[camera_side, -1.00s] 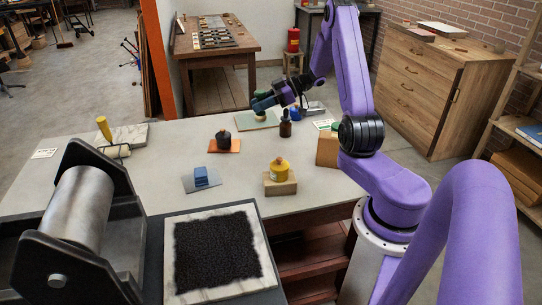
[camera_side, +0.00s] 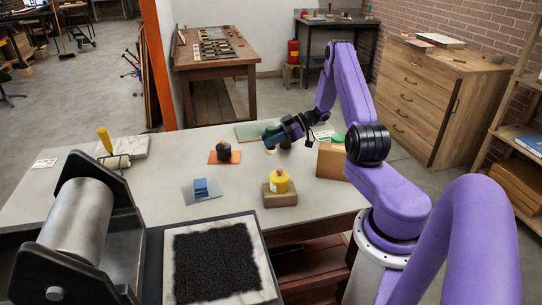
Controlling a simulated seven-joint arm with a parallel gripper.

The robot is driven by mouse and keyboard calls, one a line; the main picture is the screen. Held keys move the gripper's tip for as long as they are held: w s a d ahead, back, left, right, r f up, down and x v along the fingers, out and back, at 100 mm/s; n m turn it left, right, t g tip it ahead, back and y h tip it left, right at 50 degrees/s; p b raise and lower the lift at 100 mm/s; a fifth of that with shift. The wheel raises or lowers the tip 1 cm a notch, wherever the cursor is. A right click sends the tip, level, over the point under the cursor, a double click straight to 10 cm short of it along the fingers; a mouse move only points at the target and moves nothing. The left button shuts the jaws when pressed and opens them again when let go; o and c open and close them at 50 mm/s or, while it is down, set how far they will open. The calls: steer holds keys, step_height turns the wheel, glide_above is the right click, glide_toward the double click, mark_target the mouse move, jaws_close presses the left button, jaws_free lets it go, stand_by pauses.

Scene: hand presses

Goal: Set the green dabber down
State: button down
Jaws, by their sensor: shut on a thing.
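My gripper (camera_side: 272,139) is at the far side of the grey table and shut on the green dabber (camera_side: 270,149). Little of the dabber shows, mainly a pale lower part under the fingers. I cannot tell whether it touches the table. A flat green mat (camera_side: 246,132) lies just behind and left of the gripper. A dark dabber (camera_side: 223,148) stands on an orange mat (camera_side: 233,159). A blue block-like thing (camera_side: 201,187) is on a grey-blue mat (camera_side: 213,193).
A yellow pot (camera_side: 279,182) stands on a wooden block (camera_side: 280,199). A brown box (camera_side: 331,162) with a green round thing (camera_side: 337,137) at its top is right of my gripper. A dark bottle (camera_side: 285,145) is close by. A press roller (camera_side: 76,218) fills the front left.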

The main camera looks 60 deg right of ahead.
mark_target(272, 151)
steer(key=shift+f, duration=2.8)
steer(key=shift+f, duration=0.1)
steer(key=c, duration=0.9)
jaws_free()
steer(key=shift+s+d+r, duration=0.15)
steer(key=shift+d+r, duration=0.05)
steer(key=v, duration=1.1)
steer(key=shift+s+d, duration=0.2)
